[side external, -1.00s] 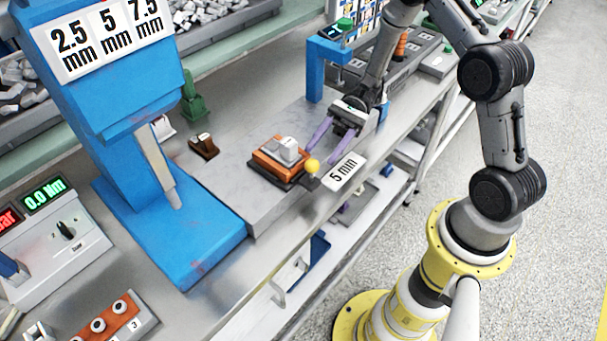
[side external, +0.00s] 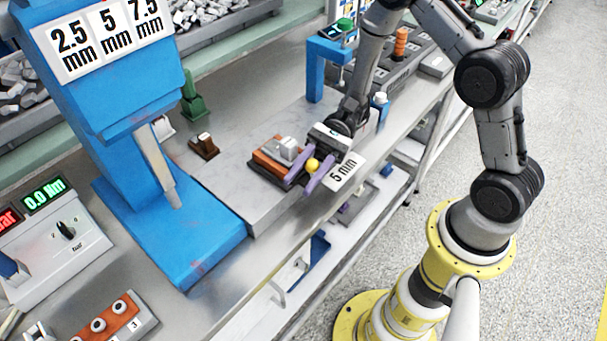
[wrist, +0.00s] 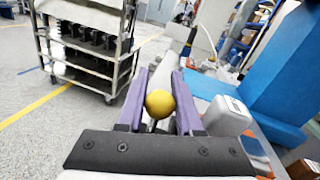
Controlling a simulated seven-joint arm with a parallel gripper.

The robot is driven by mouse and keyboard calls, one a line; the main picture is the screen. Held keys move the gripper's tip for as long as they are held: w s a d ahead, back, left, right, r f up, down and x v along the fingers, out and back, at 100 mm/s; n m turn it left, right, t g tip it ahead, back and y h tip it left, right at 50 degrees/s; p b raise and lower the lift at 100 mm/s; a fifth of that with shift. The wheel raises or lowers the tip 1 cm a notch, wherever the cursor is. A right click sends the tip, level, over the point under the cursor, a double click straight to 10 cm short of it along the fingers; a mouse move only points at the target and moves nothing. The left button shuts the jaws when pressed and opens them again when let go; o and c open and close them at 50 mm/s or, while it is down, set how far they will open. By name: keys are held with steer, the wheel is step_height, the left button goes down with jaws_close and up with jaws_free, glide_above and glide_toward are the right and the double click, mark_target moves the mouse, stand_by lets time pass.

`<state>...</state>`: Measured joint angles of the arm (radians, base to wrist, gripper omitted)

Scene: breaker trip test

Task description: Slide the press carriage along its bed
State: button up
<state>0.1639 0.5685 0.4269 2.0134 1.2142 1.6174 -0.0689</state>
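The press carriage (side external: 268,160) is an orange-brown slide with a grey block (side external: 288,149) on top. It sits on the grey press bed (side external: 225,185), to the right of the blue press. A yellow ball knob (side external: 313,164) is at the carriage's near right end. My gripper (side external: 301,183) reaches down over that end, its two purple fingers on either side of the knob. In the wrist view the knob (wrist: 159,104) lies between the fingers (wrist: 158,95), very close to both. I cannot tell whether they press on it.
The blue press (side external: 165,235) stands left, its ram above the bed. A small brown block (side external: 204,146) stands behind the carriage, and a blue frame (side external: 315,75) at the back. Bare bed separates carriage and press.

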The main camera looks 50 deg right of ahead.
jaws_close()
stand_by(1.1)
